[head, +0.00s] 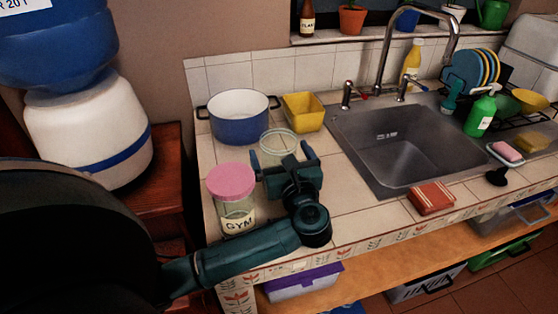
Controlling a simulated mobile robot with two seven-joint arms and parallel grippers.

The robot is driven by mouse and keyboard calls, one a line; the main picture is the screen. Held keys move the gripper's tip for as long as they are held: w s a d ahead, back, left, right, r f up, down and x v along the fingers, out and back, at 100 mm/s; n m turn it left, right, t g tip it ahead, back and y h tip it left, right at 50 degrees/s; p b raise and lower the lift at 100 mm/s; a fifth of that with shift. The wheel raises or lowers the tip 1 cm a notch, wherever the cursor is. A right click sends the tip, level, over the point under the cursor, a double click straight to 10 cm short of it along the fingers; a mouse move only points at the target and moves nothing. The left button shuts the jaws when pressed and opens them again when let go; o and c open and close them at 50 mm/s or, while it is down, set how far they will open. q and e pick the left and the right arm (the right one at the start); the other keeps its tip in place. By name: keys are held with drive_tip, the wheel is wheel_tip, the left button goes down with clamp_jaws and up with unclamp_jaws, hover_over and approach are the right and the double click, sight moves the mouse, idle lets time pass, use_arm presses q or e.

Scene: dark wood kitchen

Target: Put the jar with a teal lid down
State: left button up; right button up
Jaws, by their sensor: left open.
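A clear glass jar (279,143) with a pale greenish round top stands upright on the tiled counter. No plainly teal lid shows; I cannot tell whether the pale top is a lid or a rim. My left gripper (283,156) is open, its two fingers pointing toward this jar from the near side. The gripper hides the jar's lower part, and I cannot tell whether a finger touches it. A second jar (236,216) with a pink lid and a "GYM" label stands left of the gripper. My right gripper is not in view.
A blue and white pot (239,129) and a yellow container (302,112) stand behind the jar. The sink (394,150) is to the right, with a red sponge-like block (431,198) in front. Bare tiles (350,205) lie between gripper and sink.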

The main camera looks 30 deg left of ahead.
use_arm(q)
drive_tip(key=shift+x, duration=0.8)
drive_tip(key=shift+c, duration=0.3)
drive_tip(key=c, duration=1.4)
